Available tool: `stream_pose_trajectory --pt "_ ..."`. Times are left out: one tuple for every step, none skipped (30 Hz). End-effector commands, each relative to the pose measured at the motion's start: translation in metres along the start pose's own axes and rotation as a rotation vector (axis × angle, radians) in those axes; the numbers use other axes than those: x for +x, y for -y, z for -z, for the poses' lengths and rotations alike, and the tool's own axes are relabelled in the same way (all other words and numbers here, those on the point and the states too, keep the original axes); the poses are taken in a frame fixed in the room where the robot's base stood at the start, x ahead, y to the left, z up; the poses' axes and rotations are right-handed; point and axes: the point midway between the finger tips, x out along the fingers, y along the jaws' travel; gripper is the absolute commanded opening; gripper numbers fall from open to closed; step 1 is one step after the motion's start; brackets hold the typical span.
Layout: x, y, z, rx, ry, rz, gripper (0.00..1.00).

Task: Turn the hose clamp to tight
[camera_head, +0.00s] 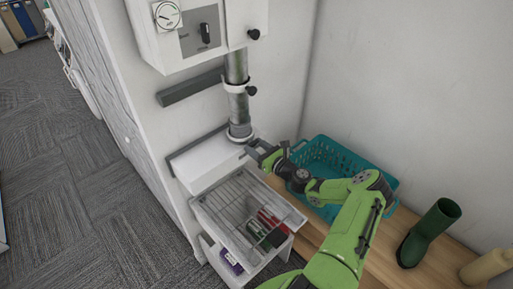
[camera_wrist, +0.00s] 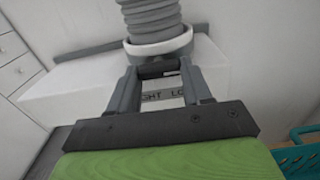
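The ribbed grey hose (camera_head: 238,108) runs down from the wall unit to a white box. At its foot sits a pale ring-shaped clamp (camera_head: 240,131), which also shows in the wrist view (camera_wrist: 160,46). My gripper (camera_head: 252,147) is at the front of this ring, just below it. In the wrist view my gripper's fingers (camera_wrist: 160,72) stand apart, with a dark piece between their tips. I cannot tell whether they press on it. Between the fingers a label reads "GHT LO", its ends hidden. Another ring with a black knob (camera_head: 252,90) is higher on the hose.
The white box (camera_head: 205,160) stands under the hose. A wire basket drawer (camera_head: 222,205) with several items is below it. A teal basket (camera_head: 345,155) and a green boot (camera_head: 430,232) stand on the wooden surface at right. Grey wall rails are at left.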

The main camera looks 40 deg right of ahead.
Motion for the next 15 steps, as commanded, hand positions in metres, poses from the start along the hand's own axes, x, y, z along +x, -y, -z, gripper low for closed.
stream_pose_trajectory --pt "-0.0007 -0.0006 0.0032 0.003 -0.007 -0.001 0.55" --pt "-0.0007 -0.0005 0.0031 0.003 -0.007 -0.001 0.6" --pt "-0.0006 -0.0005 0.0027 0.003 -0.006 -0.001 0.66" --pt "-0.0006 -0.0005 0.0025 0.003 -0.005 -0.001 0.7" --pt "-0.0005 -0.0004 0.0022 0.002 -0.005 -0.001 0.74" --pt "-0.0004 -0.0004 0.0019 0.002 -0.004 -0.001 0.74" --pt "-0.0004 -0.0003 0.0017 0.002 -0.004 0.0 0.74" --pt "-0.0004 -0.0003 0.0016 0.001 -0.003 0.0 0.74" --pt "-0.0003 -0.0003 0.0014 0.001 -0.003 0.0 0.74" --pt "-0.0003 -0.0003 0.0012 0.001 -0.002 0.0 0.74" --pt "-0.0003 -0.0003 0.0011 0.001 -0.002 0.0 0.74" --pt "-0.0004 -0.0002 0.001 0.001 -0.002 0.0 0.74" --pt "-0.0012 -0.0001 0.0009 0.001 -0.002 0.0 0.74" --pt "-0.0029 0.0 0.0009 0.001 -0.002 0.0 0.74" --pt "-0.0069 0.0002 0.001 0.001 -0.002 0.0 0.74"
